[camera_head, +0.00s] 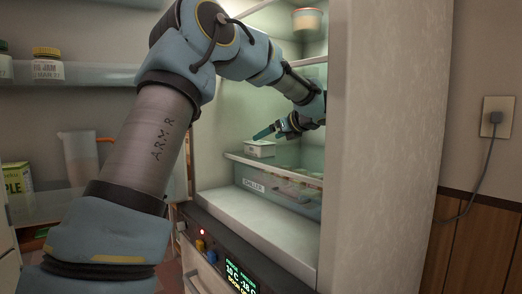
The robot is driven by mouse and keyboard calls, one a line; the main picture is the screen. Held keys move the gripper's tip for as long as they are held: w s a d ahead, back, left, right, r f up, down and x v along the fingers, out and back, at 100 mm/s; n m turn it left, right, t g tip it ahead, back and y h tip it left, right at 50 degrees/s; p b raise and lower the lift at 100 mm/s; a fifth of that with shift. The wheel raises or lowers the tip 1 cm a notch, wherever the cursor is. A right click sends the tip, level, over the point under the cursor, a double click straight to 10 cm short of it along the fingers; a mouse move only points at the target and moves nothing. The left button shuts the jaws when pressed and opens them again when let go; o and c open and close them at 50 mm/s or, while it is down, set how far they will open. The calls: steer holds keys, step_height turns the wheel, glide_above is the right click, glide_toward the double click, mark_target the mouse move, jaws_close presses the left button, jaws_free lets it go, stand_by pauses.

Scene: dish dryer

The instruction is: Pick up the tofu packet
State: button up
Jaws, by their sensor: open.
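A small white packet (260,149), which looks like the tofu packet, sits on the fridge shelf (235,157) near its left front edge. My gripper (272,130) is inside the fridge, just above and to the right of the packet. Its fingers point left and are spread apart with nothing visible between them. The fingers overlap the packet's top edge in the picture; I cannot tell whether they touch it.
A clear drawer (285,188) with a label and items in it is below the shelf. A tub (307,20) stands on an upper shelf. The fridge side wall (385,150) is close on the right. Door shelves with a jar (47,66) and a jug (80,157) are at left.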

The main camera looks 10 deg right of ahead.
mark_target(260, 142)
steer(key=x, duration=0.4)
steer(key=p+x, duration=0.1)
steer(key=x, duration=0.1)
steer(key=shift+w+a+f, duration=0.15)
steer(key=shift+a+f, duration=0.05)
steer(key=shift+f, duration=0.25)
steer(key=shift+c, duration=0.2)
steer(key=c, duration=1.4)
